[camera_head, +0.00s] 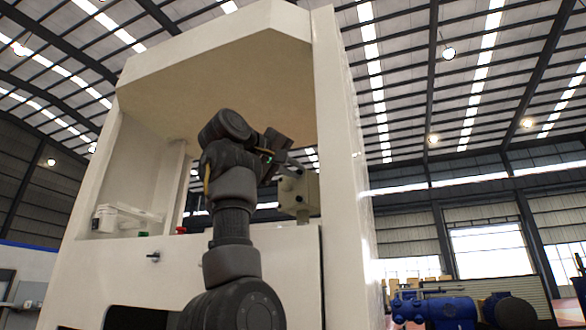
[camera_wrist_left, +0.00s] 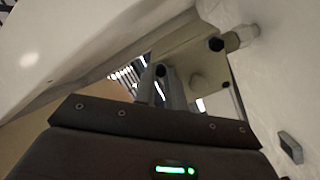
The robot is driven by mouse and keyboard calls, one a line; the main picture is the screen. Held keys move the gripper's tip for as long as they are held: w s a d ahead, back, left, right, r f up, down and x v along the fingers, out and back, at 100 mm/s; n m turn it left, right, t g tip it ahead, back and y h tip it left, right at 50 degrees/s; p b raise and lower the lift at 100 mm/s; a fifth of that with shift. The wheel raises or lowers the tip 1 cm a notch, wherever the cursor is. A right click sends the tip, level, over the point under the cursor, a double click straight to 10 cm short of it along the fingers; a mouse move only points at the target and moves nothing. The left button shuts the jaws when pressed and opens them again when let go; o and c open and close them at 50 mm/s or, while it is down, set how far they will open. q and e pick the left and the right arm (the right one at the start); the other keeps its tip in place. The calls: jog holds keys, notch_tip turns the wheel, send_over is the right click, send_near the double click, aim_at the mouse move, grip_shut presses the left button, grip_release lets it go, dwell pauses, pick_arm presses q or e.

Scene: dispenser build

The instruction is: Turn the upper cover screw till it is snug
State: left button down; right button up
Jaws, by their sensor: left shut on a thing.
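The beige cover box (camera_head: 304,192) is mounted inside the right part of the white dispenser's open bay. It also shows in the left wrist view (camera_wrist_left: 188,52), with a dark-headed screw (camera_wrist_left: 216,44) at one corner and a pale round knob on its face. My left gripper (camera_head: 284,166) is at the upper left of the box. In the left wrist view its two fingers (camera_wrist_left: 163,84) are closed around the dark upper cover screw (camera_wrist_left: 160,70). The fingertips partly hide that screw, so how far in it sits cannot be told. My right gripper is not in view.
The white dispenser cabinet (camera_head: 343,190) surrounds the bay, with its right wall close beside the box and a sloped ceiling above. A white bracket-like part (camera_head: 118,217) sits at the bay's left. Blue machinery (camera_head: 440,309) stands outside at lower right.

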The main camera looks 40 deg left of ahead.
pick_arm(q)
jog(key=c, duration=1.5)
grip_release()
jog(key=shift+o, duration=0.2)
jog(key=shift+s+f+b, duration=0.1)
jog(key=shift+s+b, duration=0.2)
jog(key=shift+s, duration=0.05)
jog(key=s+b, duration=0.3)
jog(key=s, duration=0.7)
jog(key=shift+b, duration=0.3)
